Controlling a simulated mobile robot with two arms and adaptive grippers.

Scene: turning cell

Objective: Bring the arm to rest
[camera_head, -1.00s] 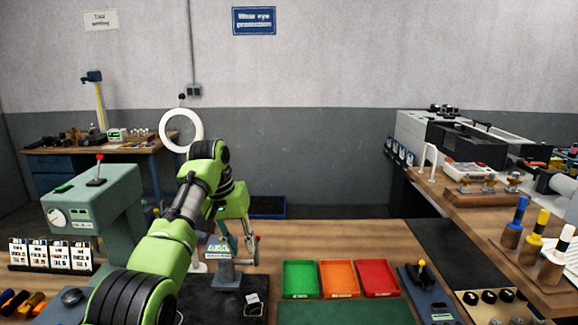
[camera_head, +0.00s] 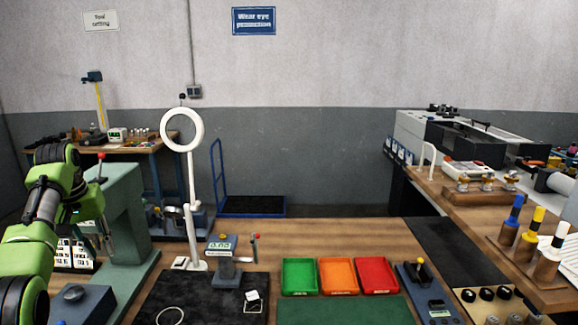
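My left arm comes in from the left edge, green with dark joints. Its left gripper (camera_head: 98,240) hangs fingers-down at the far left, in front of the grey-green press and the white label cards. The fingers are small and partly lost against the press, so I cannot tell whether they are open or shut. I make out nothing held in them. My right gripper is not in view.
The grey-green press (camera_head: 125,205) stands close to the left gripper. A ring lamp (camera_head: 192,200) and a small gauge with a display (camera_head: 222,262) stand right of it. Green (camera_head: 299,277), orange (camera_head: 338,276) and red (camera_head: 377,275) trays sit mid-bench. The air above them is clear.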

